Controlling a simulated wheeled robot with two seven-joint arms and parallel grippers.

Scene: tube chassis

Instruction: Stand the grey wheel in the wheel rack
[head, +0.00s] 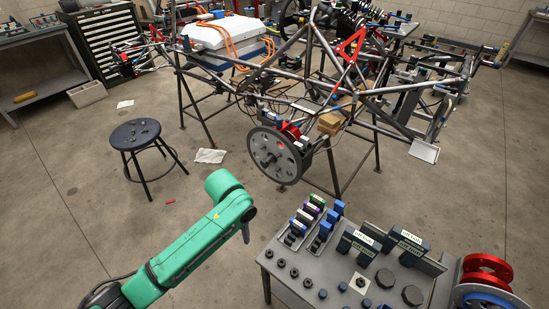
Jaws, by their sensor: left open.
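The grey wheel (264,161), a disc with round holes, stands upright at the near corner of the tube chassis, in front of a red part. It appears to be on the hub there. My left gripper (246,234) hangs from the green arm, below and left of the wheel in the picture and apart from it. It looks small and dark, and its fingers are hard to make out; it is open, with nothing seen in it. The wheel rack cannot be clearly made out; red and blue round parts (488,267) stand at the lower right edge. My right gripper is out of view.
A grey bench (285,257) at lower right carries labelled blocks, blue and green-topped items and round dark parts. The tube chassis (290,73) rests on stands (376,148). A round stool (135,134) stands at left. Floor between stool and bench is mostly clear.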

